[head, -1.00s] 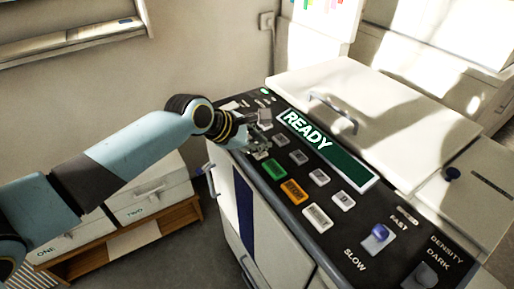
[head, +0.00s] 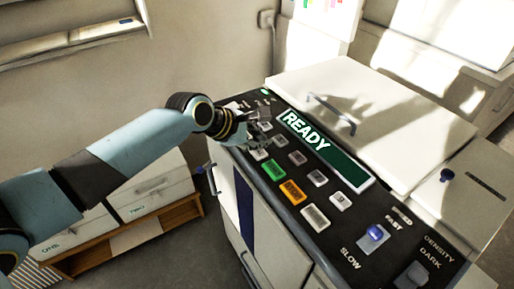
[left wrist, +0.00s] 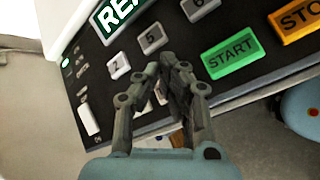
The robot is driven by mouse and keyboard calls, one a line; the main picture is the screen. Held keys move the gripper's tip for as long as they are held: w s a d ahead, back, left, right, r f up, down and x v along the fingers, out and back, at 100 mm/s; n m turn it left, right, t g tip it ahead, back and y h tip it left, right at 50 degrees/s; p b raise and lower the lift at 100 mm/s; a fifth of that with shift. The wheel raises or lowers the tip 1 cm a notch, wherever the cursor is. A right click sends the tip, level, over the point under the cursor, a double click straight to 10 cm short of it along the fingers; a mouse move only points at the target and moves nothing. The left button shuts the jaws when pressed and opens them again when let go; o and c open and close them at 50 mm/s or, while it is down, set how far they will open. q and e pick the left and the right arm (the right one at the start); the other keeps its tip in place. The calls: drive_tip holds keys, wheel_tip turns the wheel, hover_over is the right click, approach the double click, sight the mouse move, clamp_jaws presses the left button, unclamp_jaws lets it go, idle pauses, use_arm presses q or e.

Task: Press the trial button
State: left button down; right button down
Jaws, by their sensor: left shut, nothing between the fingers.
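The dark control panel (head: 328,230) of a white machine carries several buttons, and its display (head: 325,147) reads READY. No button's label reads clearly as trial; the small buttons at the panel's far left end are partly hidden by my left gripper. My left gripper (head: 260,141) is shut and empty over that left end, close to the small grey keys. In the left wrist view its fingertips (left wrist: 172,62) are together, over the panel between the 5 key (left wrist: 153,38) and the green START button (left wrist: 233,54). Whether they touch the panel I cannot tell. My right gripper is out of view.
An orange button (head: 292,192) and a blue knob (head: 376,234) lie further right on the panel. A white lid with a handle (head: 333,112) is behind it. White drawers (head: 150,192) on a wooden stand are at lower left, below my left arm.

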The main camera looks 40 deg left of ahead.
sight(259, 151)
use_arm(q)
drive_tip(key=shift+r+p, duration=1.4)
drive_tip(key=shift+p, duration=0.35)
drive_tip(key=shift+r, duration=1.1)
